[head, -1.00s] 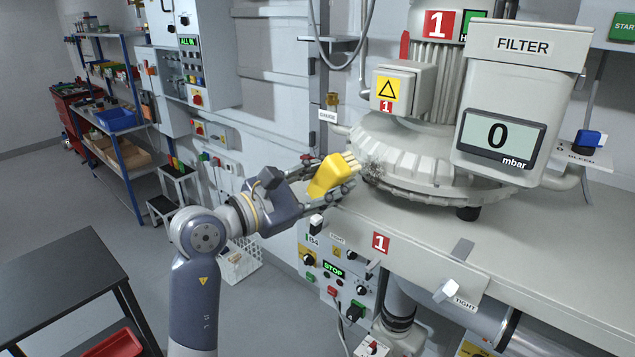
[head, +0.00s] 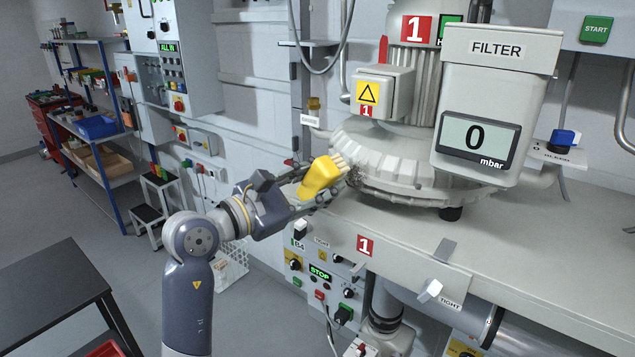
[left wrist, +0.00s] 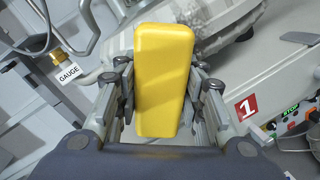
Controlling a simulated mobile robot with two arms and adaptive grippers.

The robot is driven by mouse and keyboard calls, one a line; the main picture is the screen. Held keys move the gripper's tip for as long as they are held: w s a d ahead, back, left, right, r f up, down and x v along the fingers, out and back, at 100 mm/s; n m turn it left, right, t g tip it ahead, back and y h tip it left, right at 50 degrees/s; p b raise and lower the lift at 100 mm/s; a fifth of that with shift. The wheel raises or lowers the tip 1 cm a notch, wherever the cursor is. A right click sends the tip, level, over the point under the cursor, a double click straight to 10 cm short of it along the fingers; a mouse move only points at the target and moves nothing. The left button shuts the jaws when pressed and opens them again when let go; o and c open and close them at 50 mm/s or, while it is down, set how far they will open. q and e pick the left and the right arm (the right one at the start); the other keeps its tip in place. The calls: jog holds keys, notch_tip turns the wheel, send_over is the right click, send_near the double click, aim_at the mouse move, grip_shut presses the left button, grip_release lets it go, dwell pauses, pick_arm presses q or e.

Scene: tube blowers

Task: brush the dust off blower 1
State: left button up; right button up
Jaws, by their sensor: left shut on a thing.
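Blower 1 (head: 408,160) is a large pale grey ribbed housing on the bench, marked with a red 1 sign. A dark patch of dust (head: 358,176) clings to the left side of its ribbed rim. My left gripper (head: 314,180) is shut on the yellow handle of a brush (head: 320,176). The pale bristles point up and right, at the rim beside the dust; I cannot tell whether they touch it. In the left wrist view the brush handle (left wrist: 163,85) stands between the fingers and hides its bristles. My right gripper is not in view.
A white filter box (head: 490,100) reading 0 mbar stands in front of the blower's right side. The bench top (head: 400,228) is mostly clear. A gauge fitting (head: 313,110) is on the wall behind. A control panel (head: 322,270) lies below the bench edge.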

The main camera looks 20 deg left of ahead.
pick_arm(q)
jog(key=shift+w+d, duration=0.2)
jog(key=shift+w, duration=0.15)
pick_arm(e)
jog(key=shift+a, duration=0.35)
pick_arm(q)
jog(key=shift+w+d, duration=0.3)
jog(key=shift+w, duration=0.25)
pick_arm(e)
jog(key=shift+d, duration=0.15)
